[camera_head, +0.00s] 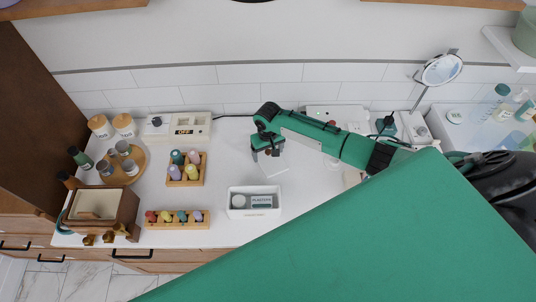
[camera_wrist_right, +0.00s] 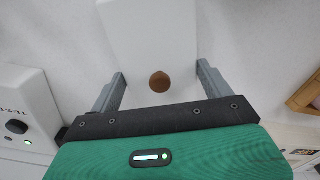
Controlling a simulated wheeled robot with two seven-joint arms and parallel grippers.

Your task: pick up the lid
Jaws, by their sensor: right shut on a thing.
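The lid is a pale white slab with a round brown knob. In the head view the lid (camera_head: 272,169) is over the middle of the white counter, partly under my right gripper (camera_head: 268,153). In the right wrist view the lid (camera_wrist_right: 150,35) lies between the two grey fingers of my right gripper (camera_wrist_right: 161,80), with the knob near the palm. The fingers are apart, shut on the lid across its width. I cannot tell how far it is above the counter. My left gripper is not in view.
An open white box (camera_head: 232,211) holding a plasters packet stands in front of the lid. Wooden holders with coloured bottles (camera_head: 185,181) and pieces (camera_head: 177,226) stand left. A brown open box (camera_head: 127,213) is further left. A round mirror (camera_head: 441,69) stands right.

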